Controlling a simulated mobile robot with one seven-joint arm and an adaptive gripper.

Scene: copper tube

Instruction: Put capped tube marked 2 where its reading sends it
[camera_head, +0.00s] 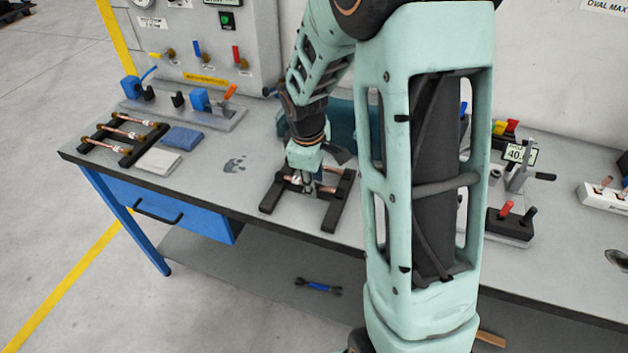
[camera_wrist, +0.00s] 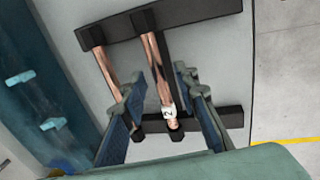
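In the wrist view a copper tube with a white tag marked 2 (camera_wrist: 168,111) lies across a black rack (camera_wrist: 190,12). My gripper (camera_wrist: 168,122) is open, with one blue-padded finger on each side of this tube and gaps visible between. A second copper tube (camera_wrist: 104,66) lies beside it, partly hidden by the left finger. In the head view my gripper (camera_head: 308,182) points down at the middle rack (camera_head: 334,212), and it hides most of the tubes there. A gauge with a display reading about 40 (camera_head: 518,153) stands at the right, partly hidden by my arm.
Another black rack (camera_head: 130,158) at the left holds several tagged copper tubes (camera_head: 127,134). A grey pad (camera_head: 158,162) and a blue pad (camera_head: 182,138) lie beside it. A valve fixture (camera_head: 200,105) stands behind. A white block (camera_head: 604,196) with tubes is at far right.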

